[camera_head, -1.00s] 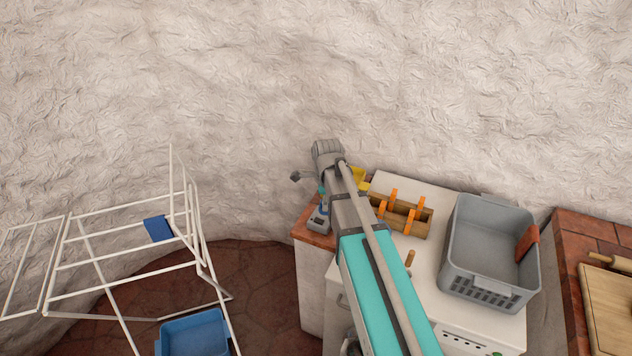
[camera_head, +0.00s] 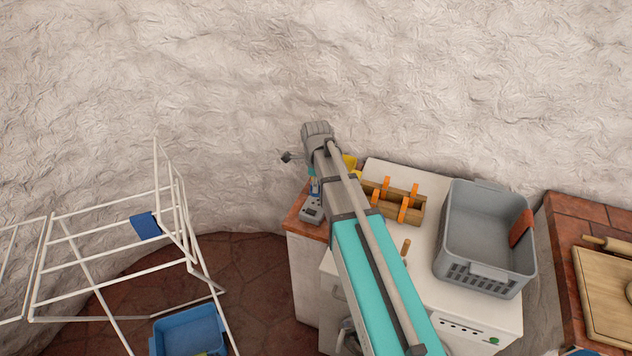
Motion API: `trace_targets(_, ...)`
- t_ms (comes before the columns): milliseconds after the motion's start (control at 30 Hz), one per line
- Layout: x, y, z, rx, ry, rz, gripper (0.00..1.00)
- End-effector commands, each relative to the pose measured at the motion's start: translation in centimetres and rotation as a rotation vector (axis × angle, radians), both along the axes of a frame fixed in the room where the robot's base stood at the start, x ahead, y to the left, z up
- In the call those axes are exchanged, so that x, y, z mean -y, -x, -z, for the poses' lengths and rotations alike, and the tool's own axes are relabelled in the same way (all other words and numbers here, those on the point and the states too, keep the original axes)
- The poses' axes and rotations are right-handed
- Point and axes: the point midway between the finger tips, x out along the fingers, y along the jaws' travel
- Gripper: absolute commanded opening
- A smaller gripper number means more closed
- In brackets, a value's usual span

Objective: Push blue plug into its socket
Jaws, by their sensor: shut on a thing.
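My arm reaches from the bottom of the view towards the back wall, and its grey wrist (camera_head: 318,138) is over the back left end of the counter. The gripper's fingers are hidden behind my arm, so I cannot see what they hold. Below the wrist, a small grey device (camera_head: 312,211) stands on a brown-topped counter. I cannot make out a socket.
A wooden rack with orange pieces (camera_head: 412,203) and a grey crate (camera_head: 452,231) stand on the white appliance right of my arm. A bit of yellow (camera_head: 350,162) shows behind my arm. A white drying rack (camera_head: 100,205) and blue basin (camera_head: 190,333) stand left.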

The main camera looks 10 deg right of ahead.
Motion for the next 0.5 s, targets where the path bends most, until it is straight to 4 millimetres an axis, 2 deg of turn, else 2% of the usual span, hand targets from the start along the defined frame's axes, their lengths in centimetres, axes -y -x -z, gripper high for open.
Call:
trace_targets(33,0.2,-1.2,0.8,-0.001,0.000,0.036,0.00)
trace_targets(200,0.9,-3.6,1.9,-0.006,-0.003,0.161,0.00)
trace_targets(300,1.0,-4.2,2.2,-0.007,-0.003,0.205,0.00)
trace_targets(500,1.0,-4.2,2.1,-0.008,-0.003,0.218,0.00)
